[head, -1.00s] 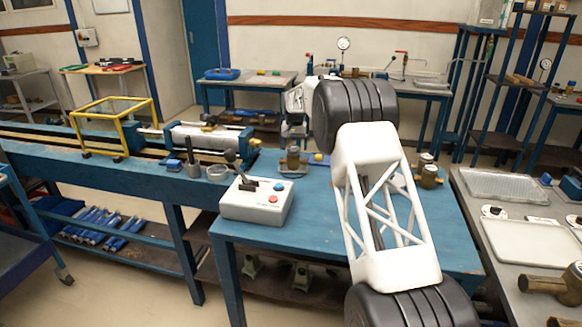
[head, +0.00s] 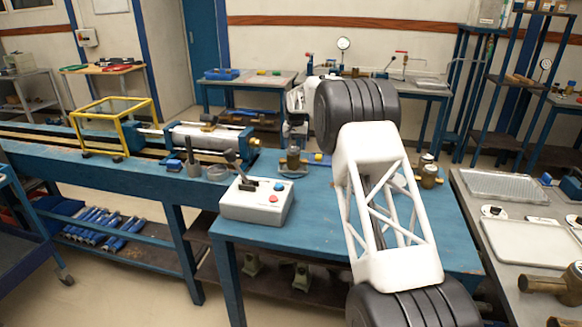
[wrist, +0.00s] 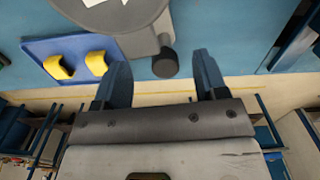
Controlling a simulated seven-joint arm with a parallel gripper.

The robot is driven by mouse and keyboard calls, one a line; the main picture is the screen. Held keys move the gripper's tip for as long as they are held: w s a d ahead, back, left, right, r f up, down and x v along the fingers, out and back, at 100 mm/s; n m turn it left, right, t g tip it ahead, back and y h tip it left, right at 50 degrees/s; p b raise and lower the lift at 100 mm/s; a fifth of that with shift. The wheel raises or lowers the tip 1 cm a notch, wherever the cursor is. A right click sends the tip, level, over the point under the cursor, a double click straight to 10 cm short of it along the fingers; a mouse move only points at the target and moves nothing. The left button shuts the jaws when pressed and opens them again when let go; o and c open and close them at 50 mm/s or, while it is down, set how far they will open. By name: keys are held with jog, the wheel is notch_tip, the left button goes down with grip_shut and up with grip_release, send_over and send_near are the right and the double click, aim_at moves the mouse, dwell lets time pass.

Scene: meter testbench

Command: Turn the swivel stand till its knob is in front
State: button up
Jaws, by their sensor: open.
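The swivel stand (wrist: 115,18) shows at the top of the wrist view as a round grey disc with a pale piece on it, cut off by the picture edge. Its black knob (wrist: 165,63) sticks out at the disc's lower right. My gripper (wrist: 161,62) is open, with its two dark fingers apart. The knob appears in the gap between the fingertips, with visible space on both sides. I cannot tell whether it is at the fingers' depth.
A blue tray (wrist: 40,48) with yellow pieces (wrist: 97,63) lies beside the stand, close to the left finger. In the head view, a control box (head: 257,200) with a lever stands on the blue bench (head: 300,235). Brass fittings (head: 429,176) stand right of my arm.

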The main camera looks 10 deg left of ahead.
jog(key=shift+d, duration=0.65)
dwell(1.2)
jog(key=o, duration=0.4)
jog(key=shift+o, duration=0.2)
jog(key=shift+r, duration=2.75)
